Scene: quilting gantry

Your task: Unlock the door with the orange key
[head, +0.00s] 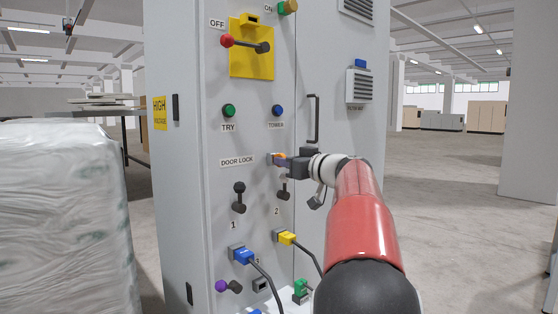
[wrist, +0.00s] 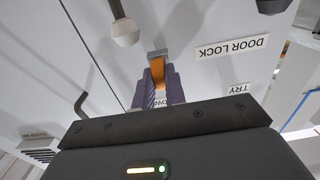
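The orange key (head: 279,156) is at the small grey door lock (head: 270,159) on the cabinet front, right of the DOOR LOCK label (head: 237,161). In the wrist view the orange key (wrist: 157,70) stands between the purple fingers of my gripper (wrist: 158,78), its far end at the grey lock (wrist: 157,53). My gripper (head: 282,162) is shut on the key. How deep the key sits in the lock is hidden. The cabinet door (head: 340,60) with its dark vertical handle (head: 316,118) is on the right and looks closed.
Black levers (head: 239,198) and (head: 283,190) jut out below the lock. Blue (head: 243,256) and yellow (head: 287,238) plugs with cables hang lower. A red-knobbed switch (head: 228,41) is above. A wrapped pallet (head: 60,220) stands left. Floor to the right is open.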

